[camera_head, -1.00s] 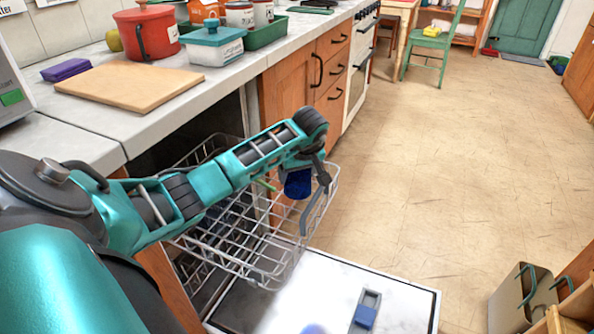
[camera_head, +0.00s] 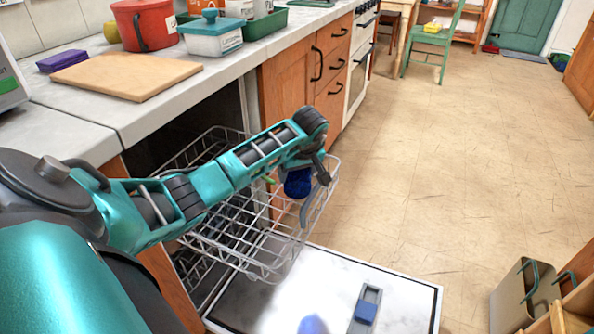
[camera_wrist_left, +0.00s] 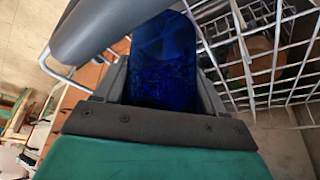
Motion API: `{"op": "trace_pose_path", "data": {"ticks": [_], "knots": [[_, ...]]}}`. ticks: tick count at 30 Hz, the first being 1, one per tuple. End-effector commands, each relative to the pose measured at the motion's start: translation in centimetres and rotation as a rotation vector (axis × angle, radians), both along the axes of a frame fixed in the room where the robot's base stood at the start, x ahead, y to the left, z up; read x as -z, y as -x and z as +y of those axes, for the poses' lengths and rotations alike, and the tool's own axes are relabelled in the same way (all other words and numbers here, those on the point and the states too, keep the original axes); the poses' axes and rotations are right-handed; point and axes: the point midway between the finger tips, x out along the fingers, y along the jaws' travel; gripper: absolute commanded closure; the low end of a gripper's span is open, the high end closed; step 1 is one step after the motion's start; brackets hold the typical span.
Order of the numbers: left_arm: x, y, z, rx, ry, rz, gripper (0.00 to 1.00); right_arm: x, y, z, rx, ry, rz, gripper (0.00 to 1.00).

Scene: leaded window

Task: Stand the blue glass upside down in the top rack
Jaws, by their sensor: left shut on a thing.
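My left gripper (camera_head: 312,188) is at the far right side of the pulled-out top rack (camera_head: 262,262). It is shut on the blue glass (camera_head: 297,184), partly hidden by the gripper and arm in the head view. In the left wrist view the dark blue glass (camera_wrist_left: 162,62) fills the space between the two fingers, beside the wire rack (camera_wrist_left: 262,50). I cannot tell from these views whether the glass is upside down or whether it touches the rack floor. My right gripper is not in view.
The open dishwasher door (camera_head: 275,300) lies below the rack, with a blue and grey part (camera_head: 365,312) on it. The counter above holds a cutting board (camera_head: 127,75), a purple sponge (camera_head: 76,61), a red pot (camera_head: 146,25) and a teal-lidded container (camera_head: 211,36).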

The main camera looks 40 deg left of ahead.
Motion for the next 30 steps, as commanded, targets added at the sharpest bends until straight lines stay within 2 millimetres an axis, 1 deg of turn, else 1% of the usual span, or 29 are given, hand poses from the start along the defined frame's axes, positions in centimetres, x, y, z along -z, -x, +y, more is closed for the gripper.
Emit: {"op": "trace_pose_path", "data": {"ticks": [12, 13, 22, 30], "knots": [[0.85, -0.06, 0.02, 0.000, 0.000, -0.002, 0.74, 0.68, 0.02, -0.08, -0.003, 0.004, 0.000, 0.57], [0.84, -0.05, 0.02, -0.001, 0.000, -0.003, 0.29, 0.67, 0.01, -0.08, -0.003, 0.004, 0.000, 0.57], [0.80, -0.03, 0.00, -0.001, 0.001, -0.001, 0.00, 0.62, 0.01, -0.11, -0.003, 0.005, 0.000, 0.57], [0.89, 0.02, -0.03, 0.000, 0.001, 0.000, 0.00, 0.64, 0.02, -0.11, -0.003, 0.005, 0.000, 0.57]]}}
